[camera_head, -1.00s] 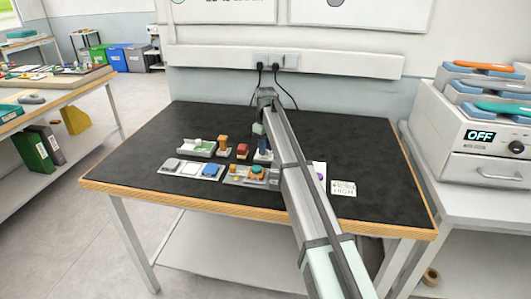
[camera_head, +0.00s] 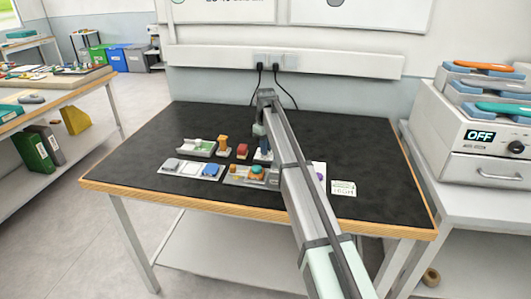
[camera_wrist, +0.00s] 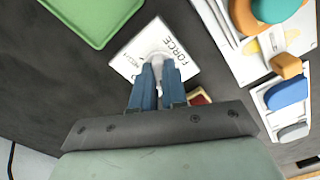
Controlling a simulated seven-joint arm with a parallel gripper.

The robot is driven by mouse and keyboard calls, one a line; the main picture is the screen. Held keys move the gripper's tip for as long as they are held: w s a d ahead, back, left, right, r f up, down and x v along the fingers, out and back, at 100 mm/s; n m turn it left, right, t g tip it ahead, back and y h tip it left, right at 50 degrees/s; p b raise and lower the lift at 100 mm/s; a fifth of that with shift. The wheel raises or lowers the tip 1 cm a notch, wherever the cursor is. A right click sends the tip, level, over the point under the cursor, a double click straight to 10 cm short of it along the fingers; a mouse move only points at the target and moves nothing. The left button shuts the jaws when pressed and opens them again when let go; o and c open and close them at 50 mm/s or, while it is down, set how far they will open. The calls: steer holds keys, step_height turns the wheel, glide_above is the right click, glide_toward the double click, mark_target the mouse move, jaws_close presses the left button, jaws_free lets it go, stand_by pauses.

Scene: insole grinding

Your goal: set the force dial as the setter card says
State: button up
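The force dial is a white plate (camera_wrist: 178,62) marked FORCE, with a pale knob (camera_wrist: 157,50) in its middle; smaller lettering at its edge is hard to read. My gripper (camera_wrist: 157,72) is over the plate, its two blue fingers close together with the knob between their tips. In the head view my gripper (camera_head: 263,146) is low over the table, and my arm hides most of the dial. A white card (camera_head: 343,188) lies on the table right of my arm; its lower line seems to read HIGH. I cannot tell which mark the knob points to.
Near my gripper are a red block (camera_head: 242,151), an orange block (camera_head: 223,143), and a tray (camera_head: 182,152) with green inside. In front lie a board with a teal dome (camera_head: 257,171) and a plate with a blue piece (camera_head: 211,169). The black table's (camera_head: 150,140) left side is clear.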

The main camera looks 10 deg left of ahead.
jaws_close()
steer(key=m, duration=0.5)
steer(key=shift+m, duration=0.3)
steer(key=m, duration=0.6)
steer(key=shift+m, duration=0.4)
steer(key=m, duration=0.4)
steer(key=shift+m, duration=0.4)
steer(key=m, duration=0.5)
steer(key=shift+m, duration=0.3)
steer(key=shift+o, duration=0.4)
jaws_free()
steer(key=shift+m, duration=0.3)
steer(key=o, duration=0.3)
